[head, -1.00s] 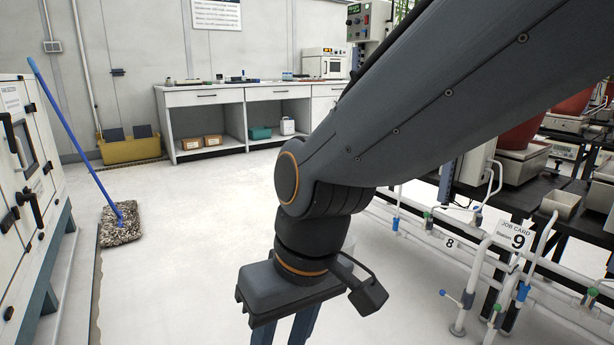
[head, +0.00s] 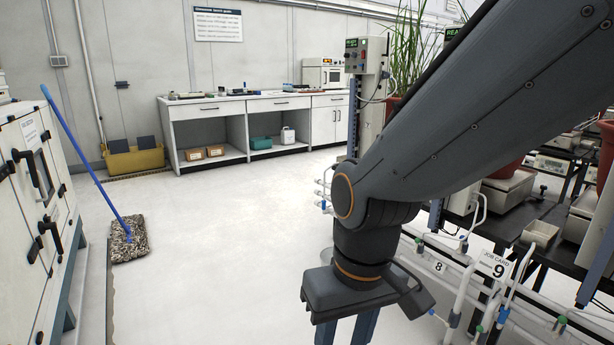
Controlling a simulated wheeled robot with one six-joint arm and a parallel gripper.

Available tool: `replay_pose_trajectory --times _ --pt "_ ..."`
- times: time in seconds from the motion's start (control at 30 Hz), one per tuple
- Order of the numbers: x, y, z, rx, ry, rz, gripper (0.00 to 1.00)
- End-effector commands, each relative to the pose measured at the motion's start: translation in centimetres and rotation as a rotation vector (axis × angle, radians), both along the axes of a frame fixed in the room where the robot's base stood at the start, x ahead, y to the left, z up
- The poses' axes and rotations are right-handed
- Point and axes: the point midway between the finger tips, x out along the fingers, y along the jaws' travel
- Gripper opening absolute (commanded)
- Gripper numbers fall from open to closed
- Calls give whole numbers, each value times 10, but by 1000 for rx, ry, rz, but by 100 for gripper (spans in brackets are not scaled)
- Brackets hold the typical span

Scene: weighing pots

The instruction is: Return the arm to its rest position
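My arm reaches in from the upper right of the head view and bends down at its wrist. My gripper (head: 346,330) hangs below the wrist, pointing down over the pale floor. The tops of its two blue fingers show with a gap between them. Their tips are cut off by the bottom edge, so I cannot see whether anything is between them.
Black benches with scales, red pots and a tall green plant stand at the right, with white pipes and a job card (head: 497,268) below. A mop (head: 128,238) stands by the white cabinet (head: 35,190) at the left. A counter (head: 250,107) is at the back. The middle floor is clear.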

Motion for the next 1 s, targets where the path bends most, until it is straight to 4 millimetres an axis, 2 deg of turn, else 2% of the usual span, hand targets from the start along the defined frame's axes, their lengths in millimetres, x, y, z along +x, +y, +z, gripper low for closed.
replay_pose_trajectory --times 0.03,0.1,0.47,0.8,1.0 --pt "-2 -7 18 -6 3 -23 36" --pt "-1 -16 30 -13 5 -48 36" --pt "-2 -65 94 -44 15 -177 36" --pt "-13 -113 153 -69 31 -296 36" --pt "-19 -134 177 -78 38 -348 36"
